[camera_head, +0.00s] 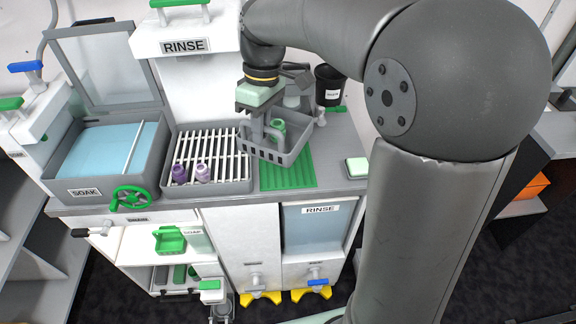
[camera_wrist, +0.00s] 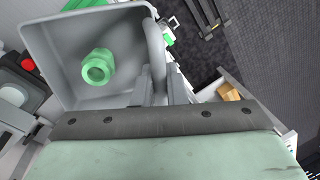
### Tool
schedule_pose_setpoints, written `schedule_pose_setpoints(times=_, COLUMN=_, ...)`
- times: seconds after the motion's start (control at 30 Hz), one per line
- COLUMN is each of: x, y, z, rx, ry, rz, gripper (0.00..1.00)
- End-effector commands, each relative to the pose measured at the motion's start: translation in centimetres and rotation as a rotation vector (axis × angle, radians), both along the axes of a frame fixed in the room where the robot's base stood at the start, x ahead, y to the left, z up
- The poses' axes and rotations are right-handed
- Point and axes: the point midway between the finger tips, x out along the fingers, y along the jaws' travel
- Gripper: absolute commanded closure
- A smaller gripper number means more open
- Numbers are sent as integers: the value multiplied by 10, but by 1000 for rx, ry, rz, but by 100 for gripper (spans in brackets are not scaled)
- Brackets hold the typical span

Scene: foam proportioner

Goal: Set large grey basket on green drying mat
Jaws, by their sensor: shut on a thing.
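The large grey basket (camera_head: 290,152) is over the back part of the green drying mat (camera_head: 288,179), its left side reaching toward the slatted rack. I cannot tell whether its base touches the mat. A green threaded fitting (camera_head: 278,128) lies inside it. My gripper (camera_head: 257,128) is shut on the basket's handle, on the left side in the head view. In the wrist view the grey basket (camera_wrist: 60,45) is at upper left with the green fitting (camera_wrist: 97,67) inside, and my gripper's fingers (camera_wrist: 160,88) are at its right side. The front of the mat is bare.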

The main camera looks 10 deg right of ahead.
Motion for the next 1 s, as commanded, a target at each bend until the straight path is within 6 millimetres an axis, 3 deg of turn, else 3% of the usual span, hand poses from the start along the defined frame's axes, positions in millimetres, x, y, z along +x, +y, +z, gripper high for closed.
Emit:
schedule_pose_setpoints(times=0.2, x=-39, y=27, z=-13, rx=-1, ry=9, rz=382, gripper=100)
schedule_pose_setpoints(times=0.43, x=-53, y=33, z=-20, rx=2, ry=18, rz=544, gripper=100)
schedule_pose_setpoints(times=0.57, x=-41, y=20, z=-27, rx=3, ry=21, rz=549, gripper=100)
schedule_pose_setpoints(times=0.87, x=8, y=-33, z=-58, rx=3, ry=21, rz=545, gripper=100)
schedule_pose_setpoints(times=1.0, x=22, y=-47, z=-86, rx=4, ry=22, rz=548, gripper=100)
